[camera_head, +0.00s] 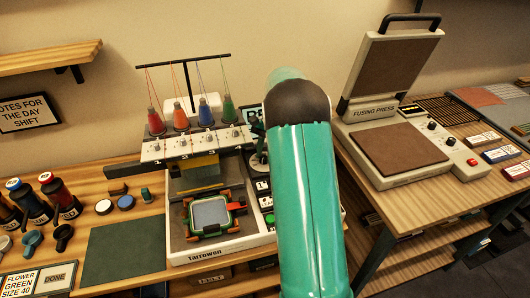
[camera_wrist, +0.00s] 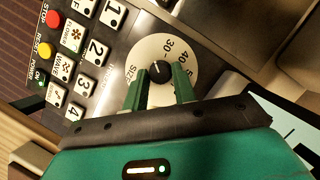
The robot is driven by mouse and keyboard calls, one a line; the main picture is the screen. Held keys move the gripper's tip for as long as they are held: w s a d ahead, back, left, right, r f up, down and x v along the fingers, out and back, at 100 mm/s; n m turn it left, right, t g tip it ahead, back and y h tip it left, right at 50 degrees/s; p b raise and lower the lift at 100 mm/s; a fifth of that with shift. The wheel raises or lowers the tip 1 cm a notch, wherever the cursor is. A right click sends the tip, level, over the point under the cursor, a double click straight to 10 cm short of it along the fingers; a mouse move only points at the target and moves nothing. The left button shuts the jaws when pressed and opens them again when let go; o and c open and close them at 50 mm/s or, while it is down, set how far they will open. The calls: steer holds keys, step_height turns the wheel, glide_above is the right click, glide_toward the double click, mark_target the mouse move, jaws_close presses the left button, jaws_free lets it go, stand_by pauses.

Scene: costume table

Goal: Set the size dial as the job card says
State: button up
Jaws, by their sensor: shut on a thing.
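The size dial (camera_wrist: 150,50) is a pale round plate marked SIZE, 30, 40 and a further number partly hidden at the right, with a dark knob (camera_wrist: 160,71) in its middle. My gripper (camera_wrist: 161,79) has its two green fingers on either side of the knob, shut on it. I cannot tell for sure which number the knob's small light mark points at. The job card (camera_head: 20,283) at the lower left of the head view reads FLOWER, GREEN, SIZE 40. In the head view my arm hides most of the dial's surroundings.
Numbered buttons (camera_wrist: 95,49), a red stop button (camera_wrist: 52,18) and a yellow reset button (camera_wrist: 45,49) lie left of the dial. The embroidery machine (camera_head: 220,248) holds a hoop (camera_head: 209,213). A fusing press (camera_head: 400,150) stands open at right.

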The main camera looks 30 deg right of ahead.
steer(key=m+t, duration=0.1)
steer(key=m, duration=0.2)
steer(key=shift+s, duration=0.15)
steer(key=m+t, duration=0.1)
steer(key=m, duration=0.3)
steer(key=shift+s+m+t, duration=0.15)
steer(key=shift+m+t, duration=0.25)
steer(key=m+t, duration=0.1)
steer(key=m, duration=0.2)
steer(key=shift+s+m, duration=0.1)
steer(key=shift+m, duration=0.2)
steer(key=shift+s+a+m+t+h, duration=0.1)
steer(key=shift+m+t+h, duration=0.6)
steer(key=shift+m, duration=1.2)
steer(key=o, duration=1)
